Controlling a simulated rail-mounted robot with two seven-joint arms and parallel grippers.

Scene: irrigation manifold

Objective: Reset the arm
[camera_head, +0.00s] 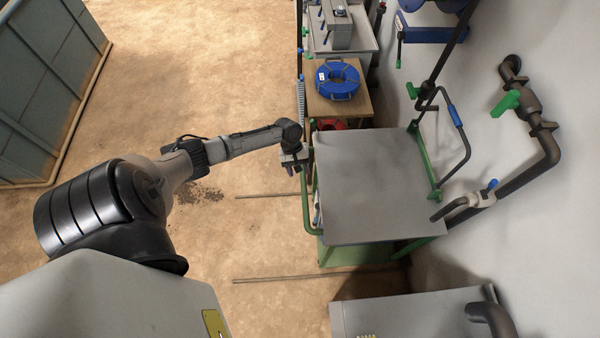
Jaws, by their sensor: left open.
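My left arm comes in from the left and reaches out over the sandy floor. My left gripper (293,164) is at the left edge of a cart with a grey top (372,190) and a green frame. The gripper is small in the view; it is open, and I see nothing held in it. I cannot tell whether it touches the cart's edge. My right gripper is not in view.
A blue coil (338,80) lies on a wooden stand behind the cart. Dark pipes with a green-handled valve (505,104) run along the right wall. A grey cabinet (405,315) stands at the front right. The floor (200,80) at left is largely clear, beside a grey-green container (40,80).

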